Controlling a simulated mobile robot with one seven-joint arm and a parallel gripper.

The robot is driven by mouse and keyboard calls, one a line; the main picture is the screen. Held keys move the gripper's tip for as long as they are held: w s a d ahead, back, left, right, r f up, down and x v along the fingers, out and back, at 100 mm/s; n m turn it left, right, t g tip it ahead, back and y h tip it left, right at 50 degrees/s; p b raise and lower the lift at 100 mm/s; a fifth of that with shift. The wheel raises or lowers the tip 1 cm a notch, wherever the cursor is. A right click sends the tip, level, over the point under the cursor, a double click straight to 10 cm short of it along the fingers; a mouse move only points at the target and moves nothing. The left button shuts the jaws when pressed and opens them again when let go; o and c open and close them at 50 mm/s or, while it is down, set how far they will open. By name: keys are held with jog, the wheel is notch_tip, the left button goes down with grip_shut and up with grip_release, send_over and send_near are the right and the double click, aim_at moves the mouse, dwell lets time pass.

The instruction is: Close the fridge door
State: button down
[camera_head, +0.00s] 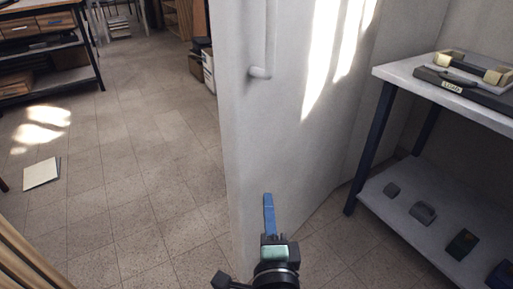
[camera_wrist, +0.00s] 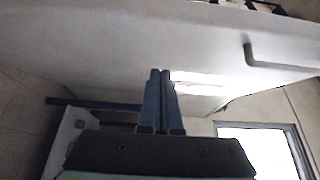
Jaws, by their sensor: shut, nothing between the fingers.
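The fridge door (camera_head: 290,130) is a tall white panel standing upright in the middle of the head view. Its pale bar handle (camera_head: 262,70) runs vertically near the top of that view. The door (camera_wrist: 110,50) also fills the upper part of the wrist view, with the handle (camera_wrist: 270,63) at the right. My gripper (camera_head: 268,198) has its blue fingers shut and empty, below the handle and in front of the door's lower part. The fingers (camera_wrist: 158,75) are together in the wrist view and overlap the door; I cannot tell whether they touch it. The fridge interior is not visible.
A white-topped shelf unit (camera_head: 401,72) with dark blue legs stands close on the right, carrying tools and small blocks. The tiled floor (camera_head: 130,170) is largely open on the left, with a flat pale sheet (camera_head: 42,173) on it. A workbench (camera_head: 48,45) stands far left.

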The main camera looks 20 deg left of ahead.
jog(key=b, duration=0.2)
send_near(251, 152)
jog(key=w+d, duration=0.1)
jog(key=w, duration=0.3)
jog(key=shift+w+a, duration=0.35)
jog(key=shift+a, duration=0.45)
jog(key=shift+w+a, duration=0.3)
jog(key=shift+a, duration=0.55)
